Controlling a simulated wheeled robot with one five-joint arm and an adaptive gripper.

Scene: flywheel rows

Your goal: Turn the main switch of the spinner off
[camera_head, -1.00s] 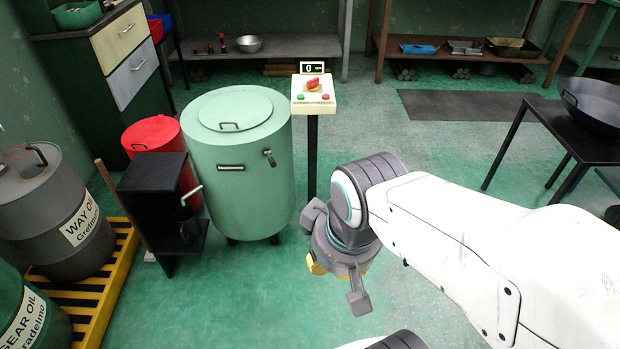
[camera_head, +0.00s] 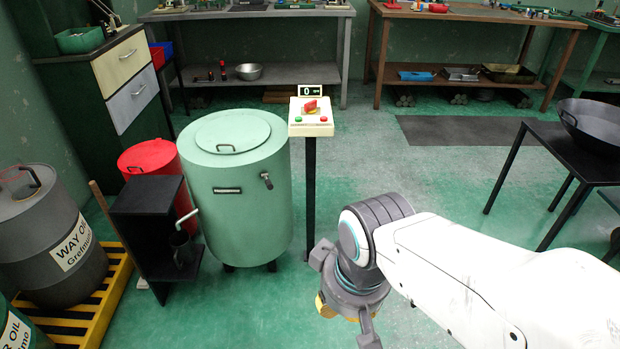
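The spinner (camera_head: 237,205) is a pale green drum with a round lid, left of centre on the floor. Right of it, a cream control box (camera_head: 311,128) stands on a black post. The box has a red main switch (camera_head: 311,107) on a yellow base, a green button on the left, a red button on the right and a small display reading 0. My gripper (camera_head: 345,318) hangs low, in front of and below the box, pointing down.
A black stand (camera_head: 150,225) and red bin (camera_head: 150,158) are left of the drum. An oil barrel (camera_head: 45,235) sits on a yellow pallet (camera_head: 95,310). A black table (camera_head: 548,140) with a wok (camera_head: 590,125) is at right. Floor around the post is open.

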